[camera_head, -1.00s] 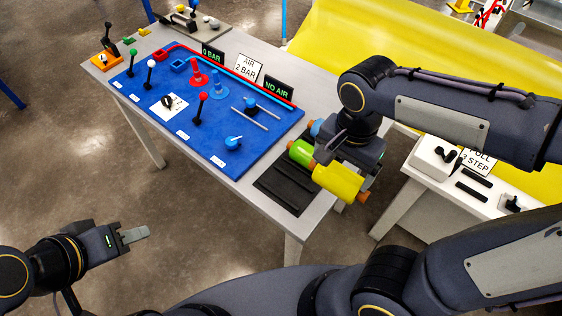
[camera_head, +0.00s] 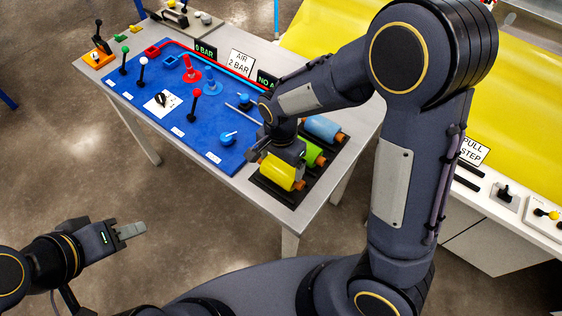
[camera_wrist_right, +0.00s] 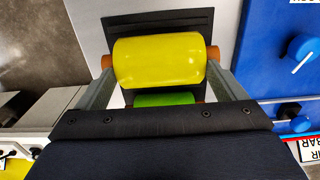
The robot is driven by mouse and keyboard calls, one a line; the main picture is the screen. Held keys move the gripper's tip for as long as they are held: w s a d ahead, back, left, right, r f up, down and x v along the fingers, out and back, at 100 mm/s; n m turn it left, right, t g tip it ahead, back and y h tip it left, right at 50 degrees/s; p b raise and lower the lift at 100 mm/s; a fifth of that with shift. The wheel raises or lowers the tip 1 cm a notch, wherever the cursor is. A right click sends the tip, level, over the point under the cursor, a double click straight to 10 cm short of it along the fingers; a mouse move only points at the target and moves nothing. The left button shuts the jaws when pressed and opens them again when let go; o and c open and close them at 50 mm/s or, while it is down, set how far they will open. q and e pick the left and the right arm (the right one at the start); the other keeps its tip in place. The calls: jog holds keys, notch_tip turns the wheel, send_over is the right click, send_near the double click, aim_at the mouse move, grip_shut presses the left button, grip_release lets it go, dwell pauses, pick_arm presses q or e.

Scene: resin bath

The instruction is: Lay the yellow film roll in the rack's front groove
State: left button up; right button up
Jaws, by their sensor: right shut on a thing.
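The yellow film roll (camera_head: 277,172) with orange end caps is at the front end of the black rack (camera_head: 262,190). My right gripper (camera_wrist_right: 158,68) is shut on the yellow roll, with one finger at each end. The roll lies level over the front of the rack; I cannot tell whether it touches the groove. The green roll (camera_head: 314,152) and the blue roll (camera_head: 323,128) lie in the rack behind it. In the right wrist view the green roll (camera_wrist_right: 165,99) is partly hidden.
The blue panel (camera_head: 205,135) with levers, knobs and signs lies left of the rack. A blue knob (camera_head: 229,138) stands near my right wrist. The table's front edge (camera_head: 285,222) is close to the rack. A white cabinet (camera_head: 500,230) stands at the right.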

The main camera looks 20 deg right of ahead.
aim_at(281, 166)
jog(key=shift+f, duration=0.35)
jog(key=shift+f+b, duration=0.45)
jog(key=shift+f, duration=0.1)
jog(key=o, duration=1.3)
jog(key=shift+c, duration=0.2)
notch_tip(281, 166, up, 13)
jog(key=p, duration=0.1)
jog(key=s+d+r+n+t+y, duration=0.1)
jog(key=s+d+n, duration=0.3)
jog(key=s, duration=0.4)
jog(key=s+d+r+n+t+y, duration=0.2)
jog(key=s+d+n+t, duration=0.2)
jog(key=s, duration=0.4)
jog(key=shift+s+d+r+n+t+y, duration=0.2)
jog(key=shift+d+n+t+y, duration=0.15)
jog(key=shift+d, duration=0.25)
